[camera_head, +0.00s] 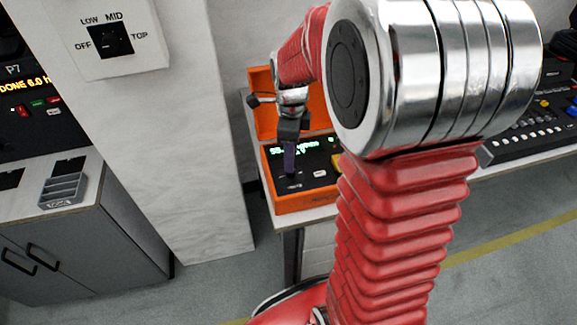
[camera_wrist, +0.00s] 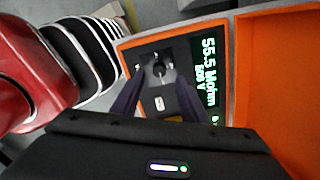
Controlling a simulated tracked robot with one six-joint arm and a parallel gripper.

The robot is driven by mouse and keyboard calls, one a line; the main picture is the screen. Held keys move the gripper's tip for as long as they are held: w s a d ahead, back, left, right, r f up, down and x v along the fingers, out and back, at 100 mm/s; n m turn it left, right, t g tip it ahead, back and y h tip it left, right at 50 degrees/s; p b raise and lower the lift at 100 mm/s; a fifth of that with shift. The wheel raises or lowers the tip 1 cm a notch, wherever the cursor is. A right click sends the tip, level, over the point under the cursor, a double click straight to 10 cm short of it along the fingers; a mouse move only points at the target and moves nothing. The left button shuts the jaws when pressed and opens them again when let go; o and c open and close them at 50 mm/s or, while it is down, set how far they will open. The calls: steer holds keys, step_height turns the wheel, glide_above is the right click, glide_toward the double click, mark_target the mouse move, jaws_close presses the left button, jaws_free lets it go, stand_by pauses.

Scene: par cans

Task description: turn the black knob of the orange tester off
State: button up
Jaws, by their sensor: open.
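The orange tester (camera_head: 290,203) stands with its lid up on a bench, right of a pale pillar. In the wrist view the tester (camera_wrist: 178,30) shows a lit green display (camera_wrist: 207,75) reading about 55.5 Mohm and 508 V. The black knob (camera_wrist: 158,68) is on its dark panel, left of the display; its exact pointer position is hard to tell. My gripper (camera_wrist: 160,84) is open above the panel, its two fingers spread on either side of the knob's area. In the head view my gripper (camera_head: 290,160) hides the knob. Contact cannot be told.
A different black knob (camera_head: 110,40) marked OFF, LOW, MID, TOP is on a pillar panel. A grey cabinet (camera_head: 70,225) with a small tray (camera_head: 63,190) stands left. A black console (camera_head: 530,130) is at right. The raised orange lid (camera_wrist: 285,60) borders the panel.

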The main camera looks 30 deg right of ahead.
step_height(320, 180, down, 5)
stand_by(0.3)
steer(key=shift+c, duration=0.4)
